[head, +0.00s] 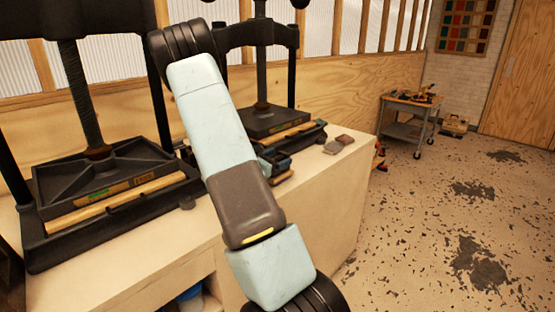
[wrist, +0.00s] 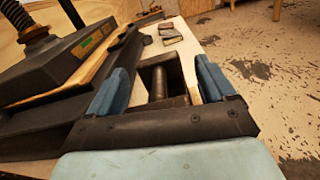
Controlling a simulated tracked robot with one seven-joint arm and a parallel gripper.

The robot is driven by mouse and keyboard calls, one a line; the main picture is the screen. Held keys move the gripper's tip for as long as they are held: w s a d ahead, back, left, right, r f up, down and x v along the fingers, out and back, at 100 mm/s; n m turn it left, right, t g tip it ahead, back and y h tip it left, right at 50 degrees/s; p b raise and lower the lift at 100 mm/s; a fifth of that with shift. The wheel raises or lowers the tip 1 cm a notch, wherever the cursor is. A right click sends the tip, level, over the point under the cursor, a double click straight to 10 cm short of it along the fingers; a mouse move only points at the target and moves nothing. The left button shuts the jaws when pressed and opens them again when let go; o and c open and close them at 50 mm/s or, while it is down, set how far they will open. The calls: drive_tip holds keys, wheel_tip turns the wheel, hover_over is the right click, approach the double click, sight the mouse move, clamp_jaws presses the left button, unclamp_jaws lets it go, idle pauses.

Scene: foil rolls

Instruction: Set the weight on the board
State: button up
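My gripper (wrist: 162,68) is open, with its two blue fingers wide apart low over the bench. In the head view the gripper (head: 272,163) is partly hidden behind my arm. A dark block with a round metal bar, probably the weight (wrist: 157,84), shows between the fingers. No clear contact with either finger shows. Pale wooden boards lie under the dark press plates: one in the near press (head: 115,203) and one in the far press (head: 290,134). A board edge also shows left of the gripper in the wrist view (wrist: 93,68). I cannot tell which board is meant.
The near press (head: 100,178) and far press (head: 270,120) stand on the pale bench (head: 335,190). A cart with tools (head: 409,102) stands beyond. The floor at right is mostly clear.

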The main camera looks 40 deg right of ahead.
drive_tip(key=shift+o, duration=0.3)
drive_tip(key=shift+a, duration=0.1)
drive_tip(key=a, duration=0.7)
drive_tip(key=s+a, duration=0.1)
drive_tip(key=a, duration=0.3)
drive_tip(key=shift+a, duration=0.3)
drive_tip(key=s+a+r+m+g+y, duration=0.2)
drive_tip(key=s+a+r+m+y, duration=0.2)
drive_tip(key=s+m, duration=0.15)
drive_tip(key=s+a+r+m+g+y, duration=0.2)
drive_tip(key=s+a+r+m+y, duration=0.1)
drive_tip(key=s+r+m, duration=0.3)
drive_tip(key=s+a+r+m+t+y, duration=0.2)
drive_tip(key=s+a+r+y, duration=0.1)
drive_tip(key=a, duration=0.4)
drive_tip(key=s+a+r+m+t+y, duration=0.2)
drive_tip(key=s+a+r+t+y, duration=0.1)
drive_tip(key=a, duration=0.4)
drive_tip(key=s+a+r+m+t+y, duration=0.2)
drive_tip(key=s+a+r+t+y, duration=0.1)
drive_tip(key=s+a, duration=0.4)
drive_tip(key=shift+r+y, duration=0.45)
drive_tip(key=shift+y, duration=0.55)
